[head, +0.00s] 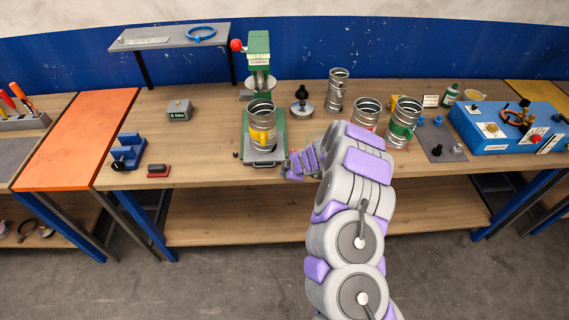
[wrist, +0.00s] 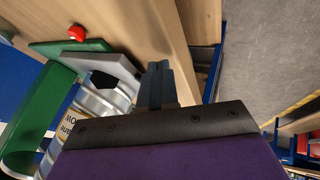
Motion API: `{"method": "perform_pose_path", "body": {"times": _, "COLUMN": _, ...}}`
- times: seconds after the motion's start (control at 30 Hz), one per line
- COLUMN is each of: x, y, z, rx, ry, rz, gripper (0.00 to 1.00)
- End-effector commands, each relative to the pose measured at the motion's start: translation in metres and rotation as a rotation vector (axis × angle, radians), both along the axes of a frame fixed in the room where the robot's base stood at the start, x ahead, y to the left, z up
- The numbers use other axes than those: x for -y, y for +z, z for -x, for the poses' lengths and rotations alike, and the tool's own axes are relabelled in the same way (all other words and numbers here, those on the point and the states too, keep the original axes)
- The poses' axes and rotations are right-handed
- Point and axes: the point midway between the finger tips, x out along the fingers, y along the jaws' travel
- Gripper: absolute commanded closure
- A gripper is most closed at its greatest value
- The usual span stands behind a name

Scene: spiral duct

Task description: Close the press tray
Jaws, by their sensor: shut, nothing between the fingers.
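The green press (head: 259,60) stands on the wooden bench, its base (head: 279,125) reaching toward the front edge. The grey press tray (head: 264,156) shows at the front of this base. A silver spiral duct piece (head: 262,112) with a yellow label stands upright over the tray. My gripper (head: 291,170) is at the front right of the tray, near the bench edge. In the wrist view its fingers (wrist: 157,84) are shut and empty beside the grey tray (wrist: 120,68). The green base (wrist: 75,46) and the silver duct (wrist: 98,100) also show there. I cannot tell whether the fingers touch the tray.
More silver ducts (head: 338,90) stand to the right of the press. A blue fixture box (head: 505,127) is at the far right.

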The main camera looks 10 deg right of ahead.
Motion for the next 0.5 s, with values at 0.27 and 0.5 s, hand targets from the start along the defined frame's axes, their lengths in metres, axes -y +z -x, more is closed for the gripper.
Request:
{"method": "perform_pose_path", "body": {"times": 0.27, "x": 0.000, "y": -0.004, "z": -0.023, "rx": 0.001, "ry": 0.000, "rz": 0.005, "gripper": 1.00}}
{"method": "perform_pose_path", "body": {"times": 0.5, "x": 0.000, "y": -0.005, "z": -0.038, "rx": -0.001, "ry": 0.001, "rz": 0.003, "gripper": 1.00}}
